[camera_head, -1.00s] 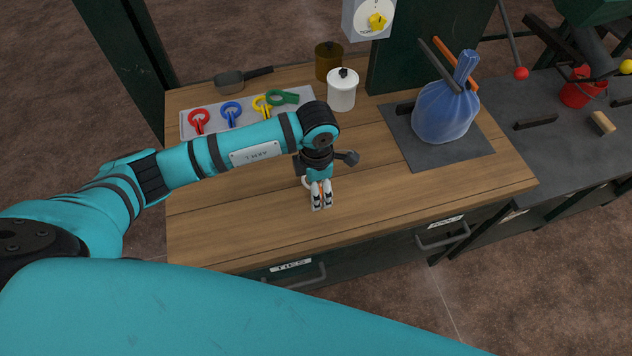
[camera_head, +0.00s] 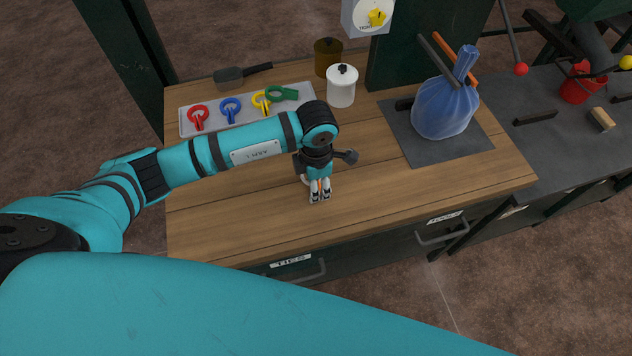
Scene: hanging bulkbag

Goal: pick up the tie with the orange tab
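My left gripper (camera_head: 320,198) points down over the front middle of the wooden workbench top (camera_head: 400,195). Its two pale fingers are close together with a narrow gap. A small orange patch (camera_head: 319,185) shows between the fingers, and part of a pale loop (camera_head: 305,181) shows just left of them, partly behind the gripper. These could be parts of the tie with the orange tab, but the gripper hides most of it. I cannot tell whether the fingers grip it. My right gripper is not in view.
A grey tray (camera_head: 240,121) at the back left holds red, blue, yellow and green ring-shaped tools. A white lidded jar (camera_head: 341,88) and a brown jar (camera_head: 326,58) stand behind. A blue tied bag (camera_head: 444,109) stands on a dark mat (camera_head: 470,148) at right. The right front bench top is clear.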

